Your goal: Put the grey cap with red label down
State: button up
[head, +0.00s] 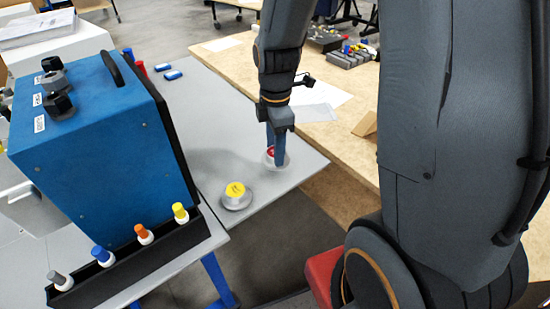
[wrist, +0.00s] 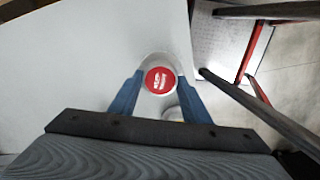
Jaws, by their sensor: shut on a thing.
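The grey cap with red label (head: 275,160) is between the blue fingers of my gripper (head: 277,148), over the right part of the grey table. In the wrist view the cap (wrist: 160,80) shows its round red label with white print, ringed by a pale rim. The fingers of my gripper (wrist: 158,92) are shut on it from both sides. I cannot tell whether its underside touches the table. A grey cap with a yellow label (head: 237,194) sits on the table to the left of my gripper.
A blue analyser box (head: 95,140) stands at the left. A black rack (head: 140,262) in front of it holds several vials with coloured caps. The grey table (head: 215,110) has clear room behind the caps; its right edge is close to my gripper. A wooden table (head: 345,100) lies beyond.

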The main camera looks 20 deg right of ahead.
jog(key=shift+f, duration=1.95)
jog(key=o, duration=1.3)
jog(key=shift+r, duration=0.1)
notch_tip(320, 180, up, 12)
jog(key=shift+f+b, duration=0.15)
jog(key=shift+b, duration=0.4)
jog(key=shift+s+f+m, duration=0.2)
jog(key=shift+s+m, duration=0.35)
jog(key=shift+m, duration=0.45)
jog(key=shift+s+f+m+t, duration=0.1)
jog(key=shift+s+f+m, duration=0.65)
jog(key=shift+s+m, duration=1.25)
jog(key=shift+s+f+m+t, duration=0.1)
jog(key=shift+s+f+m, duration=0.65)
jog(key=shift+m, duration=2.45)
jog(key=shift+s+f+m+t, duration=0.1)
jog(key=shift+s+f+m, duration=0.6)
jog(key=shift+s+m, duration=1.35)
jog(key=shift+w+m, duration=0.55)
jog(key=shift+w, duration=0.05)
